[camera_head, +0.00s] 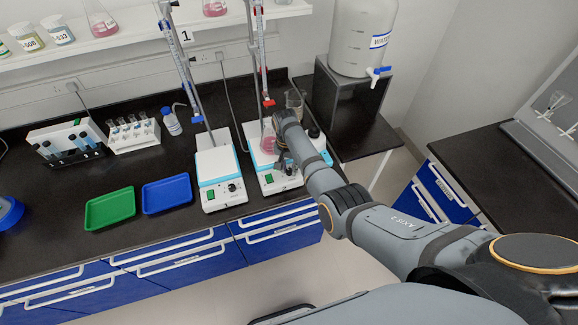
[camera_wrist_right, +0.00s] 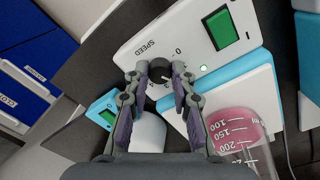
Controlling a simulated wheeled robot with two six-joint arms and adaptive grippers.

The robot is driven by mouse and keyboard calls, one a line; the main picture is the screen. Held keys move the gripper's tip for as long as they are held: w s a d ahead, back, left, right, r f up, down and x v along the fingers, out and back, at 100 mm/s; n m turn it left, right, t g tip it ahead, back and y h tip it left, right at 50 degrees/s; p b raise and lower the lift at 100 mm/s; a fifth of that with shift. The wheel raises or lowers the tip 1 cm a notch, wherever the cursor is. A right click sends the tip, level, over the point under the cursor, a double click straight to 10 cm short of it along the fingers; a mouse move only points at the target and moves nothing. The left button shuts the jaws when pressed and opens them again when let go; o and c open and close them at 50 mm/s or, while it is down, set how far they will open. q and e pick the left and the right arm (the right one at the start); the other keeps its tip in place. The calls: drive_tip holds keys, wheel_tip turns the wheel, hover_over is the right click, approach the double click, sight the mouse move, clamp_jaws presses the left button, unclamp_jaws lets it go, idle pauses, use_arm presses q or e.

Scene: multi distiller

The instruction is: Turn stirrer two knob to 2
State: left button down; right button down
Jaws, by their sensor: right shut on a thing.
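The right-hand stirrer (camera_head: 257,160) is white with a blue-edged top and stands on the black bench. In the wrist view its white front panel (camera_wrist_right: 150,45) shows the word SPEED, a green rectangle and a small green light. The dark round knob (camera_wrist_right: 160,70) with a number scale around it sits on this panel. My right gripper (camera_wrist_right: 160,82) is shut on the knob, one finger on each side. In the head view my right gripper (camera_head: 287,167) is at the stirrer's front and mostly hides the knob. My left gripper is not in view.
A flask with pink liquid (camera_head: 267,137) stands on this stirrer, close to my right arm; it also shows in the wrist view (camera_wrist_right: 235,128). A second stirrer (camera_head: 216,165) stands to the left. Green (camera_head: 110,208) and blue (camera_head: 167,194) trays lie further left.

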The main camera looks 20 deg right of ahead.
sight(288, 170)
drive_tip(key=shift+m, duration=0.6)
drive_tip(key=c, duration=1.1)
unclamp_jaws()
drive_tip(key=shift+r, duration=0.3)
drive_tip(key=r, duration=1.1)
drive_tip(key=shift+w+a+r, duration=0.2)
